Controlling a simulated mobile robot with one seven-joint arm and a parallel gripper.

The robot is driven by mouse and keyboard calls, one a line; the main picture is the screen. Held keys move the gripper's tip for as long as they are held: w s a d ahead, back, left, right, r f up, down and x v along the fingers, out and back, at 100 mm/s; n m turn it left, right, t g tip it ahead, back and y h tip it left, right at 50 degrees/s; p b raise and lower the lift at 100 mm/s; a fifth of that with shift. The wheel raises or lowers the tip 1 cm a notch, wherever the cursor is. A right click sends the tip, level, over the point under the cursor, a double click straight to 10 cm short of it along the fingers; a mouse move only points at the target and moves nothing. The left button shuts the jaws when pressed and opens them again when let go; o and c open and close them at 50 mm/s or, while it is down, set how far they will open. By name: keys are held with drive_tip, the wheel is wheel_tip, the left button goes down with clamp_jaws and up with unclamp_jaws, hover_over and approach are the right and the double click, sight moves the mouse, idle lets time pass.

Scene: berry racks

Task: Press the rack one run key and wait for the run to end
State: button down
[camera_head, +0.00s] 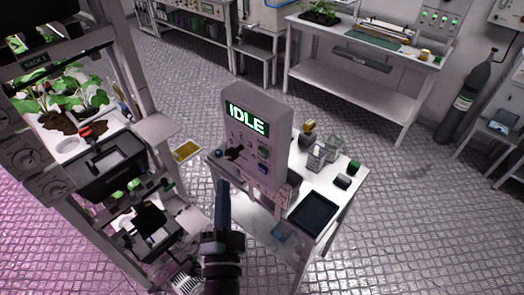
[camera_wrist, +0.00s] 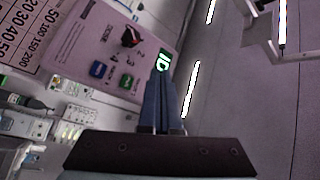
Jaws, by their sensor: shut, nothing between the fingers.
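A grey control box (camera_head: 258,135) stands on a small white table and its lit green display (camera_head: 247,120) reads IDLE. Its panel has a dark knob (camera_wrist: 130,36), a blue key (camera_wrist: 98,70) and a green key (camera_wrist: 126,82); the labels are too small to read surely, so I cannot tell which is the run key. My gripper (camera_head: 223,184) is shut and empty, pointing up toward the box from the lower left. In the wrist view its fingertips (camera_wrist: 164,76) overlap the lower part of the display. I see no clear contact with any key.
A rack (camera_head: 140,85) with plants and a dark tray (camera_head: 112,168) stands close on the left. The small table (camera_head: 330,180) also holds jars, small black items and a dark tablet (camera_head: 313,211). A bench (camera_head: 350,75) and a gas cylinder (camera_head: 475,100) stand farther back; the floor between is clear.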

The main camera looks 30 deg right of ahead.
sight(258, 149)
drive_tip(key=shift+d, duration=0.1)
drive_tip(key=w+d+b, duration=0.3)
drive_tip(key=d+b, duration=0.1)
drive_tip(key=d, duration=0.4)
drive_tip(key=shift+b, duration=0.3)
drive_tip(key=shift+d, duration=0.1)
idle(1.8)
drive_tip(key=shift+w+d, duration=0.2)
drive_tip(key=shift+d, duration=0.15)
drive_tip(key=shift+w+d+r+b, duration=0.1)
drive_tip(key=shift+w+d+b, duration=0.05)
drive_tip(key=shift+d+b, duration=0.35)
idle(0.5)
drive_tip(key=shift+a, duration=0.2)
drive_tip(key=shift+s+a+p, duration=0.35)
drive_tip(key=shift+a+p, duration=0.3)
drive_tip(key=shift+a, duration=0.05)
